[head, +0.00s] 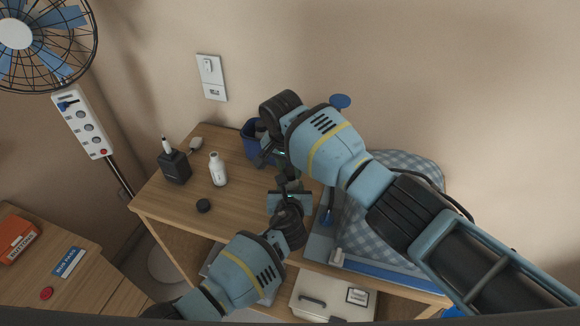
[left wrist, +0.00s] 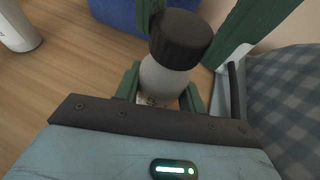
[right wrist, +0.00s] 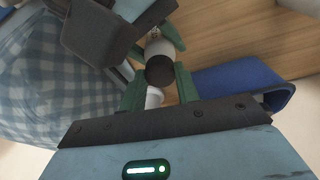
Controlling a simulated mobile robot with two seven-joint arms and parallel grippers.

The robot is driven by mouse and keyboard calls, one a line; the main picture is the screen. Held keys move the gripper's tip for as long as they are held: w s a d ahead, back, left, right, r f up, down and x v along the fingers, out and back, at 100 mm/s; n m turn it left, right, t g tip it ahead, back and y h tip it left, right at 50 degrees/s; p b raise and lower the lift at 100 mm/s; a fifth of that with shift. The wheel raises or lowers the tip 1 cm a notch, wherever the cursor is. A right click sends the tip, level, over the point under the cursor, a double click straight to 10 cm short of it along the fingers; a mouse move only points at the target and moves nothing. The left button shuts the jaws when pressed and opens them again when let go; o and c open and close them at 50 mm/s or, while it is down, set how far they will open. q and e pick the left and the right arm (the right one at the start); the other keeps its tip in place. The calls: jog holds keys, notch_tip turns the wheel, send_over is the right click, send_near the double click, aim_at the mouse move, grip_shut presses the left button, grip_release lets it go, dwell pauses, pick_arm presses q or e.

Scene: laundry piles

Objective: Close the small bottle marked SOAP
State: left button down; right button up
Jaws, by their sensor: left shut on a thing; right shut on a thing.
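A small white bottle (left wrist: 165,82) stands between my grippers, its printed label only partly visible, starting with what looks like an S. A black ribbed cap (left wrist: 180,38) sits on its top; whether it is fully seated I cannot tell. My left gripper (left wrist: 160,92) is shut on the bottle's body. My right gripper (right wrist: 160,88) is shut on the dark cap (right wrist: 160,73), its fingers on either side. In the head view, my left gripper (head: 289,192) is below my right gripper (head: 278,158), and they largely hide the bottle.
A dark charger-like block (head: 174,167) is at left. A blue container (head: 251,140) is close behind my grippers; a checked pad (head: 415,165) lies right.

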jog(key=m, duration=0.4)
jog(key=shift+m+h, duration=0.3)
jog(key=o, duration=0.9)
jog(key=shift+r, duration=2.2)
jog(key=shift+c, duration=0.2)
